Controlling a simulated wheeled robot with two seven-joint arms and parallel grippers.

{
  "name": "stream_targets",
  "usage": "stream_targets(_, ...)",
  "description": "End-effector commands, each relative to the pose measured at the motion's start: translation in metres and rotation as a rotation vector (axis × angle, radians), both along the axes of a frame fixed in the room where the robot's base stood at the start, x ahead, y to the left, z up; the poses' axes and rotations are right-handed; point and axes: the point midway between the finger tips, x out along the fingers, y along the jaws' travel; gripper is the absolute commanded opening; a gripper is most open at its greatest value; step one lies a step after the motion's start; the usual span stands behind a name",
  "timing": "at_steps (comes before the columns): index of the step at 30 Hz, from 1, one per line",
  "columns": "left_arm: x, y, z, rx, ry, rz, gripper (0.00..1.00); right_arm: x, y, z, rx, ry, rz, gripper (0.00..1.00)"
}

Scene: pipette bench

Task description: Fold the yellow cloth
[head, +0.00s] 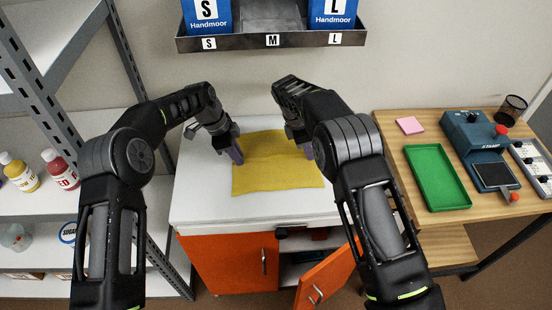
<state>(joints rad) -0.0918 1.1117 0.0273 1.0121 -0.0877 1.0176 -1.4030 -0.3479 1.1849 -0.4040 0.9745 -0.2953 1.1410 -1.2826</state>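The yellow cloth (270,174) lies on the white top of a cabinet, roughly rectangular, with a faint line running across its width. I cannot tell whether it is in one layer or more. My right gripper (307,147) is over the cloth's far right part, partly hidden behind my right arm. I cannot make out the gap between the fingers of either gripper, or whether either touches the cloth.
The white cabinet top (205,212) is bare around the cloth. Below, an orange door (328,276) stands open. A wooden table (405,157) at right holds a green tray (437,178), a pink pad and a blue device. A grey wall shelf (272,41) hangs above; shelving with bottles stands left.

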Motion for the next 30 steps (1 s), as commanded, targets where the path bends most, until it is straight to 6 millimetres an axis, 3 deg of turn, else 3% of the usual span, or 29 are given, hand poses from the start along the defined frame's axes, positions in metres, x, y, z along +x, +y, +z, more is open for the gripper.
stream_targets(9, -0.0012, 0.0006, -0.0023, 0.002, 0.004, 0.0, 0.0, -0.0006, -0.0001, -0.0013, 0.0, 0.002, -0.001, 0.0)
stream_targets(30, -0.0009, 0.001, -0.0024, 0.003, 0.003, 0.0, 0.0, -0.0007, -0.0001, -0.0013, 0.0, 0.002, -0.001, 0.0)
